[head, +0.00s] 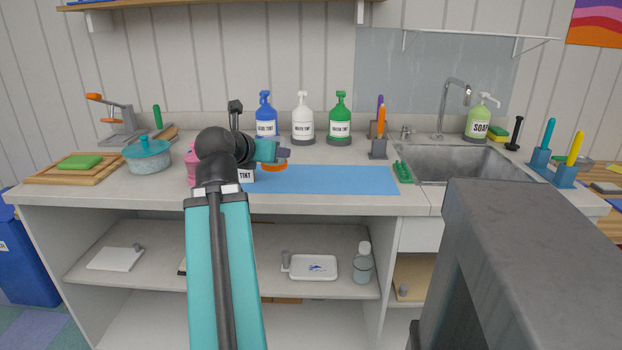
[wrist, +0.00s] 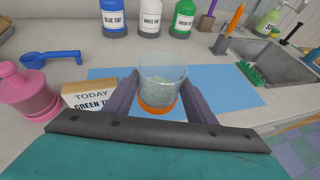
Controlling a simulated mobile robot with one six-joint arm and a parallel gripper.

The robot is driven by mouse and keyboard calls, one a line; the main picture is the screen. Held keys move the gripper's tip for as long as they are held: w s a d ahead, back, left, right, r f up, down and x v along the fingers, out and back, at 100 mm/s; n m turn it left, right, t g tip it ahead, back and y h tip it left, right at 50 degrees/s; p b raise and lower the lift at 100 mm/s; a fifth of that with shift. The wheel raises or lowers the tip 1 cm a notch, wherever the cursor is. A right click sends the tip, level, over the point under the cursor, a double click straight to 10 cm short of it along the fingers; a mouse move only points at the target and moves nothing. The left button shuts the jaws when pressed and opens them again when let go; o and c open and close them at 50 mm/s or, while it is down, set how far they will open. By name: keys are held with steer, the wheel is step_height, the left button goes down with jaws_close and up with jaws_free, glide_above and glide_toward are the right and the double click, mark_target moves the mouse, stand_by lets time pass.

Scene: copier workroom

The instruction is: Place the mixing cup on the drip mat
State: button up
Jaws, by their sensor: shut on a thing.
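The mixing cup (wrist: 160,70) is clear with an orange base and looks upright. In the wrist view my gripper (wrist: 161,82) is shut on it, one finger on each side. In the head view my gripper (head: 272,152) and the cup's orange base (head: 274,167) show over the left part of the blue drip mat (head: 335,180); my arm hides part of them. The mat also shows behind the cup in the wrist view (wrist: 225,88). I cannot tell whether the cup touches the mat.
A card reading "TODAY GREEN TINT" (wrist: 92,95) and a pink bottle (wrist: 25,92) stand left of the cup. Blue (head: 265,115), white (head: 303,118) and green (head: 340,118) tint bottles stand behind the mat. A sink (head: 465,163) is right. The mat's right part is clear.

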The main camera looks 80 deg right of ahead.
steer(key=p, duration=0.1)
steer(key=m+g+p, duration=0.1)
steer(key=shift+s+d+f+g+y+p, duration=0.2)
steer(key=shift+s+f+g+y+p, duration=0.1)
steer(key=shift+f+p, duration=0.1)
steer(key=m+g+p, duration=0.1)
steer(key=s+f+m+g+p, duration=0.1)
steer(key=p, duration=0.1)
steer(key=shift+a+f+m+g+y, duration=0.15)
steer(key=shift+a+m+g+y, duration=0.15)
steer(key=shift+a+y, duration=0.1)
steer(key=s+a+m+g+y+p, duration=0.1)
steer(key=a+m+g+p, duration=0.1)
steer(key=p, duration=0.1)
steer(key=s+a+m+g+y+p, duration=0.1)
steer(key=a+m+y+p, duration=0.1)
steer(key=s+a+m+g+y+p, duration=0.1)
steer(key=a+m+g+y+p, duration=0.1)
steer(key=p, duration=0.1)
steer(key=shift+s+r+m+g+p, duration=0.25)
steer(key=shift+m+g+p, duration=0.05)
steer(key=shift+m+p, duration=0.1)
steer(key=shift+d, duration=0.15)
steer(key=d, duration=0.4)
steer(key=s+d+f, duration=0.1)
steer(key=d, duration=0.9)
steer(key=shift+s+d+f, duration=0.2)
steer(key=shift+s, duration=0.2)
